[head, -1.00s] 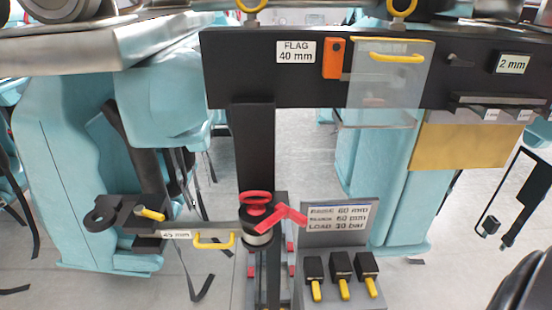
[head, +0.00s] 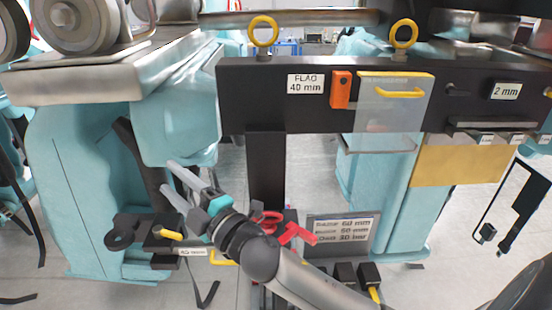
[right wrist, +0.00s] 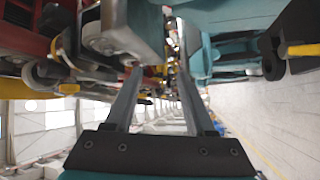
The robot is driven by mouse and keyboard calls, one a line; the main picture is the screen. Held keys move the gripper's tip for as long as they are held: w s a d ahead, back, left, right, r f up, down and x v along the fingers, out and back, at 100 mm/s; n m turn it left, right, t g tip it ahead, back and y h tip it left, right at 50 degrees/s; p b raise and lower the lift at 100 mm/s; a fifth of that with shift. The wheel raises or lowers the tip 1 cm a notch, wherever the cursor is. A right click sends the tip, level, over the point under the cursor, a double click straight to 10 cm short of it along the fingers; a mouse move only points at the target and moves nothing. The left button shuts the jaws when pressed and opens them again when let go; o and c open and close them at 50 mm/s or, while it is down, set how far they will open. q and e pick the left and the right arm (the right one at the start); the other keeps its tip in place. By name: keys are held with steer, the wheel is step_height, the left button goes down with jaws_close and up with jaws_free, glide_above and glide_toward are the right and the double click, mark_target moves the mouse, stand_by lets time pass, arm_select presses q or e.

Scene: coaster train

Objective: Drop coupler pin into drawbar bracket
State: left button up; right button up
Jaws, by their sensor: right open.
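My right gripper (head: 168,176) reaches in from the lower right of the head view. It is open and empty, its two grey fingers pointing up and left above the dark bracket (head: 122,232) with a ring-shaped end. A yellow-handled piece (head: 167,233) sits on that bracket. A red-ringed part (head: 268,217), with a red lever (head: 295,233) beside it, stands behind my right arm and is partly hidden. I cannot tell which of these is the coupler pin. In the right wrist view the gripper's fingers (right wrist: 157,75) are apart with nothing clear between them. My left gripper is not in view.
A grey sign panel (head: 345,228) and black yellow-handled blocks (head: 368,273) stand right of my arm. Teal bodies (head: 75,190) flank the scene.

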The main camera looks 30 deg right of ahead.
steer(key=s+a+r+n+g+y, duration=0.1)
steer(key=a+r+n+g+y, duration=0.2)
steer(key=a+r+n+y, duration=0.6)
steer(key=n+g+h+p, duration=0.1)
steer(key=n+g+h, duration=1.45)
steer(key=n, duration=0.55)
glide_toward(268, 214)
steer(key=shift+y, duration=0.45)
steer(key=f, duration=0.3)
steer(key=f+p, duration=0.1)
steer(key=f, duration=0.3)
steer(key=f+p, duration=0.1)
steer(key=f, duration=0.2)
steer(key=shift+w+a+f, duration=0.2)
steer(key=shift+w+f, duration=0.15)
steer(key=shift+w, duration=0.05)
steer(key=shift+c, duration=0.2)
jaws_close()
